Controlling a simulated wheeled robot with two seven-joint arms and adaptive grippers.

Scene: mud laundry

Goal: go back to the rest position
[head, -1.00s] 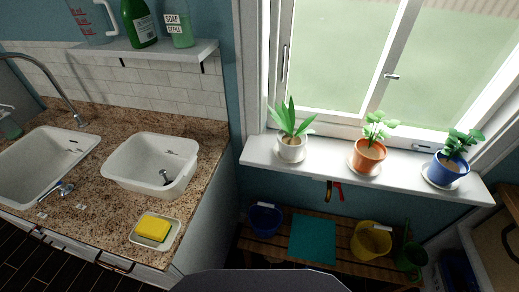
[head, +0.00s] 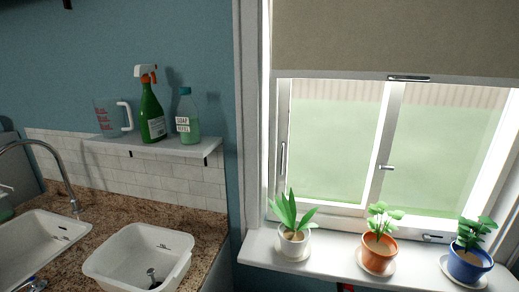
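Neither of my grippers shows in the head view, so I cannot see whether they hold anything. The view takes in a granite counter (head: 100,205) with a white basin (head: 140,258) at the lower left. A window (head: 340,150) with its sill (head: 325,262) fills the right side.
A wall shelf (head: 160,147) holds a measuring jug (head: 107,118), a green spray bottle (head: 152,115) and a soap refill bottle (head: 187,118). A white sink (head: 40,240) with a tap (head: 62,170) is at far left. White (head: 293,242), orange (head: 379,252) and blue (head: 468,263) plant pots line the sill.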

